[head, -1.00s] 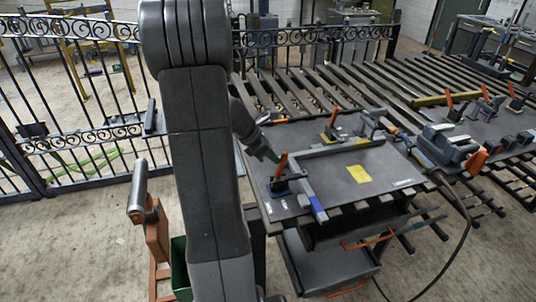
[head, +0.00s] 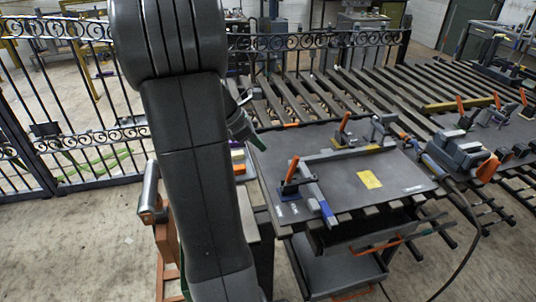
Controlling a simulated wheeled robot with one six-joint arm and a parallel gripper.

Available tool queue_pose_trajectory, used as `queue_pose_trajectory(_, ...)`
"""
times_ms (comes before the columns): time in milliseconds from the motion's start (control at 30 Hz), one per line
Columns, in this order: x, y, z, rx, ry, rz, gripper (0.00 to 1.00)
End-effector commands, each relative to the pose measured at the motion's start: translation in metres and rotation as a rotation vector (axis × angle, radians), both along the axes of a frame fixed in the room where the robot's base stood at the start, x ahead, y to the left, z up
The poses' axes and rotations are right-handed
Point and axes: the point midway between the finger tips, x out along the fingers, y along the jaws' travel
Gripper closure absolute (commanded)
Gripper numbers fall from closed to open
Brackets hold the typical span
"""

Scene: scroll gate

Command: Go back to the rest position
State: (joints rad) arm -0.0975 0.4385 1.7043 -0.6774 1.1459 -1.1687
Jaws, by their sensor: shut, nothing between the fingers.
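My gripper (head: 246,131) shows only in part, just right of my large dark arm link, which hides the rest of it. It is above the left edge of the grey work table (head: 400,205), apart from the clamps, with nothing seen in it. An orange-handled clamp (head: 291,183) stands near the table's left front corner, beside a grey angle bar (head: 318,195). A yellow label (head: 369,179) lies on the table top.
A black scrollwork gate (head: 75,140) stands at the left and behind. A slatted rack (head: 300,95) extends behind the table. A grey and orange welding tool (head: 462,152) with a cable lies at the right.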

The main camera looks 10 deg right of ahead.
Motion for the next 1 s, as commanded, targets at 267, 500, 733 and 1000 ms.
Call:
queue_pose_trajectory(267, 0.000, 0.009, 0.016, 0.000, 0.000, 0.000, 1.00)
queue_pose_trajectory(500, 0.000, 0.009, 0.017, 0.000, 0.000, 0.000, 1.00)
queue_pose_trajectory(733, 0.000, 0.003, 0.005, -0.001, 0.003, -0.001, 1.00)
queue_pose_trajectory(1000, 0.000, -0.023, -0.039, -0.001, 0.005, -0.003, 1.00)
